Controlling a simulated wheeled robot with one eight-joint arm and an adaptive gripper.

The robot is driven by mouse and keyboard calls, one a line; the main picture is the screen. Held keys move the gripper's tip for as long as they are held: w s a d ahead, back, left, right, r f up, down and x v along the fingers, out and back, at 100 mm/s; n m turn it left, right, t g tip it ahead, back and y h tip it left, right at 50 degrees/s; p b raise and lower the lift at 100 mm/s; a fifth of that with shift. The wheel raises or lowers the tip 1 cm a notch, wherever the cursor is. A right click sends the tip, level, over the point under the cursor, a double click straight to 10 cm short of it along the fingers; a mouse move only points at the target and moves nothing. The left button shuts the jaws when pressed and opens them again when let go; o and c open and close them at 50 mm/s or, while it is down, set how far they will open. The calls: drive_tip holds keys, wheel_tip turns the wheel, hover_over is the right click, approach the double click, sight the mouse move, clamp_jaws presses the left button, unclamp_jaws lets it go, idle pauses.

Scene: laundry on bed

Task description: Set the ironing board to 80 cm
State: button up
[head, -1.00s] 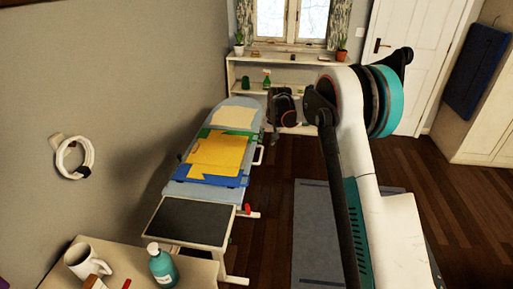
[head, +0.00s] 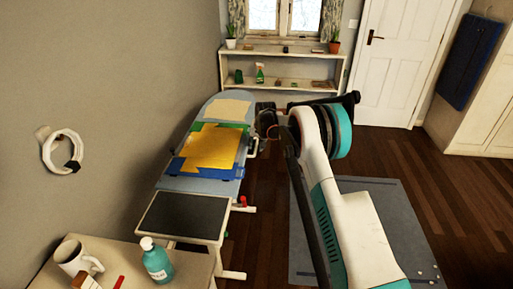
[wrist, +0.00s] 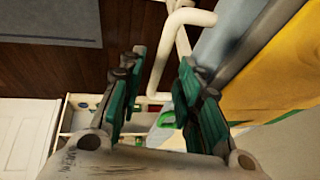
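The ironing board (head: 188,185) runs away from me along the left wall in the head view. It has a pale blue top, white legs and a dark plate at its near end. Folded yellow, green, blue and cream cloths lie on it. A small red part (head: 242,201) shows on its right side. My gripper (head: 268,121) is by the board's right edge, partly hidden by my arm. In the wrist view my gripper (wrist: 158,80) is open. A bent white tube (wrist: 165,55) of the board shows between and beyond its fingers; contact cannot be told.
A white shelf (head: 283,51) with small items stands under the window. A near table (head: 120,247) holds a mug (head: 75,258) and a teal bottle (head: 156,260). A grey mat (head: 385,200) lies on the floor at right.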

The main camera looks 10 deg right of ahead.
drive_tip(key=shift+x, duration=0.75)
drive_tip(key=shift+c, duration=0.6)
clamp_jaws()
wheel_tip(320, 180, down, 4)
drive_tip(key=shift+s+f+b, duration=0.1)
drive_tip(key=shift+f+b, duration=0.1)
drive_tip(key=shift+b, duration=0.85)
drive_tip(key=shift+o, duration=0.6)
unclamp_jaws()
drive_tip(key=shift+f, duration=0.15)
